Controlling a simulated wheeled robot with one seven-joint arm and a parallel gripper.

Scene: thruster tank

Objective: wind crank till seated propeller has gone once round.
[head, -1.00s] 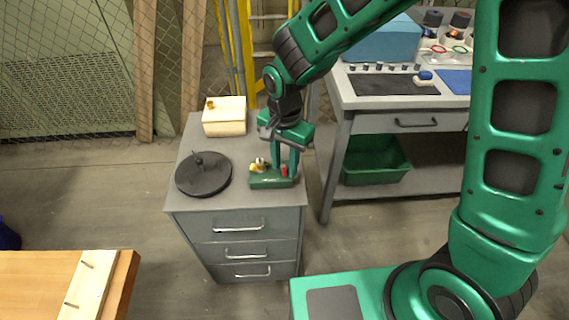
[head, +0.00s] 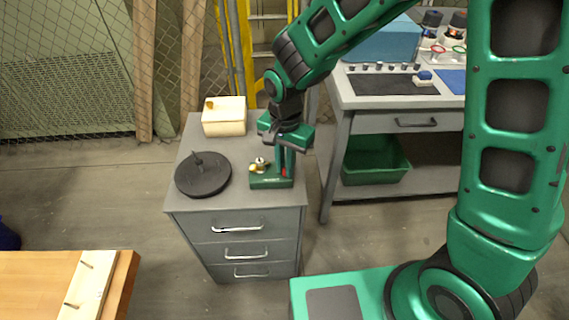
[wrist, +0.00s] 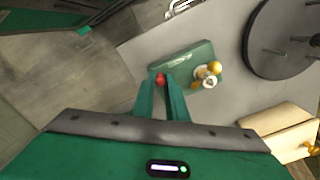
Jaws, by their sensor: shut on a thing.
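A small green stand (head: 262,181) sits on top of a grey drawer cabinet. A small propeller (head: 260,163) with brass-yellow and pale parts is on the stand's left side. It also shows in the wrist view (wrist: 207,75). A red crank knob (wrist: 160,79) is at the other end of the stand. My gripper (wrist: 161,86) is shut on the red knob, its green fingers coming down on it from above. In the head view my gripper (head: 285,168) mostly hides the knob and crank. How far the propeller has turned cannot be told.
A black round disc (head: 203,178) with an upright peg lies left of the stand. A cream box (head: 224,117) with a brass knob stands behind it. The grey cabinet (head: 236,207) is bare at its front edge. A workbench (head: 396,102) stands to the right.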

